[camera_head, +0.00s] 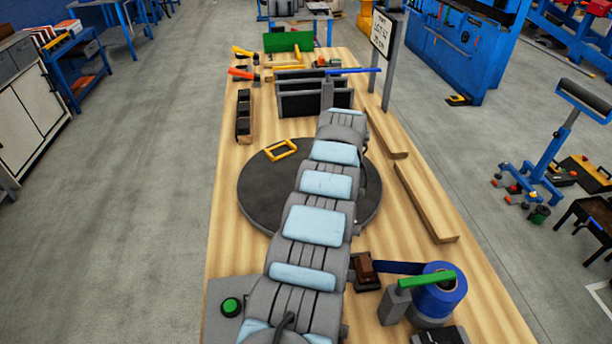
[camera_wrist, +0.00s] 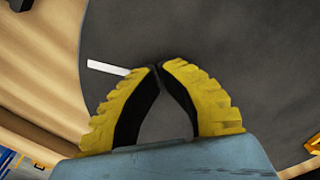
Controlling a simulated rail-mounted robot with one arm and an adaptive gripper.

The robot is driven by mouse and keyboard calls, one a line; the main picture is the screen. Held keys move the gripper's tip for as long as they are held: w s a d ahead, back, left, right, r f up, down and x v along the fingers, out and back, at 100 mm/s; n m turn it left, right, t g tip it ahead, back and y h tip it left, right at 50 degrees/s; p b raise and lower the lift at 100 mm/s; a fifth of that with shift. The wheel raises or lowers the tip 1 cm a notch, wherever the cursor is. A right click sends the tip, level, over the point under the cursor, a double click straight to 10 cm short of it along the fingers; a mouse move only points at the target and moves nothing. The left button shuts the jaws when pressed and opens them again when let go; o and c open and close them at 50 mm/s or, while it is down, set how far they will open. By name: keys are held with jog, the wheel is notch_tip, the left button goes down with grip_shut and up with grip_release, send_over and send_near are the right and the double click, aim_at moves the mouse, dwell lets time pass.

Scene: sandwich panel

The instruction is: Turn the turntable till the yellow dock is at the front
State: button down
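The turntable (camera_head: 258,190) is a dark round disc lying on the wooden bench; my arm crosses over it and hides its middle and part of its right side. The yellow dock (camera_head: 281,150) is a small yellow frame on the disc's back left part. My gripper (camera_wrist: 160,66) shows in the wrist view with yellow ribbed fingers over the dark turntable (camera_wrist: 240,50). Its fingertips meet with nothing seen between them. A white strip (camera_wrist: 107,68) lies beside the left finger and partly behind it. A yellow piece (camera_wrist: 314,143) at the right edge may be the dock. In the head view my arm hides the gripper.
Dark upright panels (camera_head: 300,101) stand behind the disc. A black block rack (camera_head: 243,125) is at the left. Wooden bars (camera_head: 426,202) lie along the right. A blue tape roll (camera_head: 436,295) and a green button box (camera_head: 231,307) are at the front.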

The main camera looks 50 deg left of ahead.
jog(key=shift+w+d+r+p, duration=0.15)
jog(key=shift+r+p, duration=0.3)
jog(key=shift+r, duration=0.15)
jog(key=shift+w+d+r+p, duration=0.15)
jog(key=shift+r+p, duration=0.25)
jog(key=shift+r, duration=0.2)
jog(key=shift+r+p, duration=2.3)
jog(key=shift+r, duration=0.35)
